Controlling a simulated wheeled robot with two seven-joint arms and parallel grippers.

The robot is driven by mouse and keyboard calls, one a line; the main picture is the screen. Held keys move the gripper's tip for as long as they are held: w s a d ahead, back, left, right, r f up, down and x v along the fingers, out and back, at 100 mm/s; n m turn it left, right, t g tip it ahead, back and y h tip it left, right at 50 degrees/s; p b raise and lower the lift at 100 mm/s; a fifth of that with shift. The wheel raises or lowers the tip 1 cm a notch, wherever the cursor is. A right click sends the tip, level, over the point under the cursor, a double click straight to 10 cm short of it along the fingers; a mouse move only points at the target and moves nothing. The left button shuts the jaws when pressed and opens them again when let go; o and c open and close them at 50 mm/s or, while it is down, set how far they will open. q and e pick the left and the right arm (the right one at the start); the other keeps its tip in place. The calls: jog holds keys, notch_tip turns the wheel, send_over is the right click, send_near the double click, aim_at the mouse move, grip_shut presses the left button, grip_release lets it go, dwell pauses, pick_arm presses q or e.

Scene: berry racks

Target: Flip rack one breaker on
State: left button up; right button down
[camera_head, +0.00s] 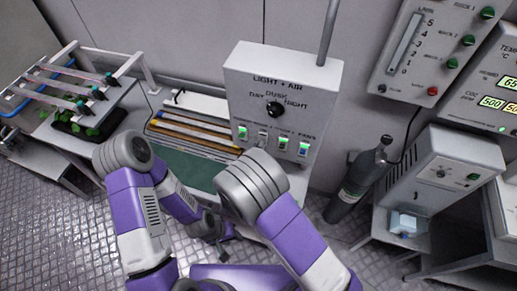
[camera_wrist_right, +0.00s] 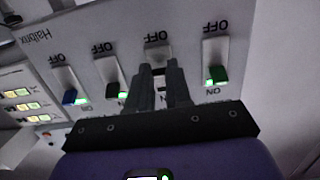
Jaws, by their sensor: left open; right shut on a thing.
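The light and air panel (camera_head: 300,90) has a dial and a row of breakers along its lower front. My right gripper (camera_wrist_right: 160,75) is shut at the breaker (camera_wrist_right: 158,42) second from the right in the right wrist view. Its fingers hide the lever and any lamp there. The other breakers, one at the right (camera_wrist_right: 216,62) and two at the left (camera_wrist_right: 110,72), have levers at the ON end and green lamps lit. Rack labels are too small to read. In the head view, my left gripper (camera_head: 222,238) is low below the panel, open and away from it.
A rack with plants (camera_head: 85,120) stands at the far left. A tray of yellow bars (camera_head: 190,130) lies left of the panel. A grey gas bottle (camera_head: 360,180) stands right of it, near a white box unit (camera_head: 445,165). Control panels (camera_head: 425,50) hang at the upper right.

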notch_tip(320, 180, up, 3)
jog(key=g+p, duration=0.2)
jog(key=p, duration=0.1)
jog(key=g+y+p, duration=0.1)
jog(key=g+p, duration=0.2)
jog(key=p, duration=0.1)
jog(key=shift+w+y+p, duration=0.1)
jog(key=shift+y+p, duration=0.2)
jog(key=shift+w+r+g+y+p, duration=0.2)
jog(key=shift+g+y+p, duration=0.15)
jog(key=shift+g, duration=0.35)
jog(key=shift+w+d+r+g+y, duration=0.1)
jog(key=shift+r+g+y, duration=0.1)
jog(key=shift+g, duration=0.5)
jog(key=shift+w+r+g+y, duration=0.1)
jog(key=shift+r+g+y, duration=0.05)
jog(key=shift+g, duration=0.55)
jog(key=c, duration=1)
grip_release()
jog(key=shift+c, duration=0.2)
send_near(262, 142)
jog(key=shift+v, duration=0.85)
